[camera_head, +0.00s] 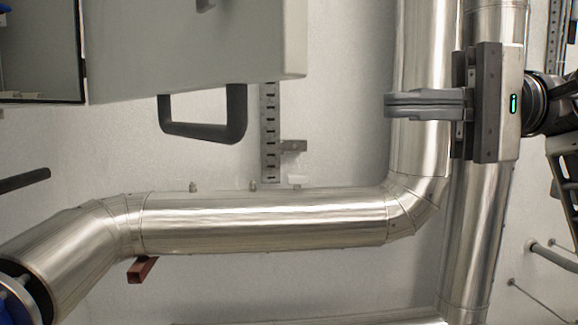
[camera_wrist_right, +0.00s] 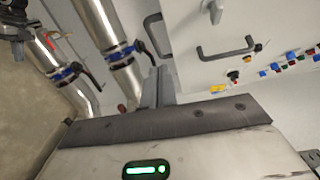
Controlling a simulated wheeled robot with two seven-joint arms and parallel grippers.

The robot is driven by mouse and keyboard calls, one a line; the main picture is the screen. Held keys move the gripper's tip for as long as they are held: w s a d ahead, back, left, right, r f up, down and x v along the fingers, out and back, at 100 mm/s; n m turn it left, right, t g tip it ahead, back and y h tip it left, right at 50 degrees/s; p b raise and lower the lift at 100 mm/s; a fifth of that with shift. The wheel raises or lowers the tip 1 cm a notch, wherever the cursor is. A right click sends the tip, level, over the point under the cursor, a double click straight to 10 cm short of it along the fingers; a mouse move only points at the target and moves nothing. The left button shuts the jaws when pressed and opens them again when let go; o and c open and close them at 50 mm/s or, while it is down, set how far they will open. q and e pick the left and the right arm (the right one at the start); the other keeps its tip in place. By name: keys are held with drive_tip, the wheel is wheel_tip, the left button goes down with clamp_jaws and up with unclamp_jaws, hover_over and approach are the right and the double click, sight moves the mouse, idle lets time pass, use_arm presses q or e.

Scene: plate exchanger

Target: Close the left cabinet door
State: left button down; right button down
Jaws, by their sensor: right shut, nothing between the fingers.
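A white cabinet panel (camera_head: 190,50) fills the upper left of the head view. A black D-shaped handle (camera_head: 240,112) hangs below its lower edge. To its left is a dark-edged opening (camera_head: 82,55); I cannot tell which part is the left door. My right gripper (camera_head: 390,104) is shut and empty, right of the panel and apart from it, in front of a steel pipe. In the right wrist view its fingers (camera_wrist_right: 157,86) point toward a white panel (camera_wrist_right: 272,25) with a black handle (camera_wrist_right: 228,54); another dark handle (camera_wrist_right: 150,36) is beside it. My left gripper is not in view.
A shiny pipe (camera_head: 260,219) runs across below the cabinet and bends up behind my right gripper. A slotted metal rail (camera_head: 270,135) is on the wall. A dark bar (camera_head: 25,180) shows at far left. Coloured buttons (camera_wrist_right: 290,68) show in the wrist view.

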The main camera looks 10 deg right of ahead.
use_arm(q)
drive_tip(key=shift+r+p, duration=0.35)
drive_tip(key=shift+p, duration=0.65)
use_arm(e)
drive_tip(key=s+a+f+n+t, duration=0.1)
drive_tip(key=s+a, duration=0.2)
drive_tip(key=a, duration=0.9)
drive_tip(key=shift+f+h, duration=0.2)
drive_tip(key=shift+h, duration=0.2)
drive_tip(key=shift+s+a, duration=0.1)
drive_tip(key=shift+a, duration=0.1)
